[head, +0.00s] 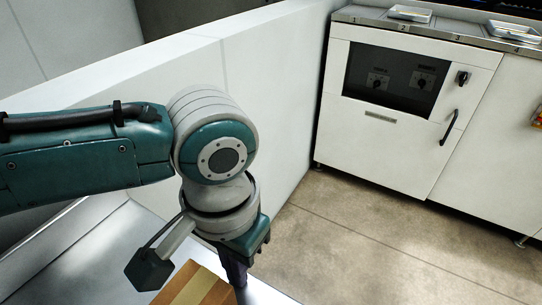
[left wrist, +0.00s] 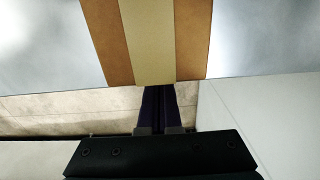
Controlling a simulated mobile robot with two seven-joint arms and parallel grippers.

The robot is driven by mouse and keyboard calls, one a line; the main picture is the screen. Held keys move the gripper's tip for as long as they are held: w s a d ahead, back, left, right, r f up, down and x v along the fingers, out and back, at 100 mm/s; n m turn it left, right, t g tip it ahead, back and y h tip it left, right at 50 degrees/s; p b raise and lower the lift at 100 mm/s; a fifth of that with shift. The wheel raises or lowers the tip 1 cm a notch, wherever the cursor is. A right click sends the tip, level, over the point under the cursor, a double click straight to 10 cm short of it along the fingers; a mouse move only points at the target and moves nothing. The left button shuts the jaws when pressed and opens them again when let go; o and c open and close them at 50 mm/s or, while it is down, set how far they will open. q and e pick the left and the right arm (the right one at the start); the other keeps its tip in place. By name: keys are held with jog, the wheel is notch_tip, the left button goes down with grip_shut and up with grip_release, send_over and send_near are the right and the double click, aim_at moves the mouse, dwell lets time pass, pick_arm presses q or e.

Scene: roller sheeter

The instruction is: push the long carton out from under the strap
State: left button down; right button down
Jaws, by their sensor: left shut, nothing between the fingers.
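The long carton (head: 186,292) is brown with a lighter tan band along its length. Only one end of it shows at the bottom of the head view. In the left wrist view the carton (left wrist: 105,40) comes down from the top edge, lying on a shiny grey surface. My left gripper (head: 238,283) points down at the carton's near end, its dark fingers shut and empty. In the left wrist view the fingertips (left wrist: 158,89) meet the carton's end edge, but I cannot tell whether they touch it. I cannot make out the strap. My right gripper is not in view.
The metal table (head: 80,262) lies under my left arm, and its edge is close to the gripper. A white wall (head: 270,100) runs behind it. Beyond is open tiled floor (head: 345,245) and a white oven cabinet (head: 395,150) with trays on its counter.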

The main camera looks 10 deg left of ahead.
pick_arm(q)
jog(key=shift+s+a, duration=0.35)
jog(key=shift+s, duration=0.55)
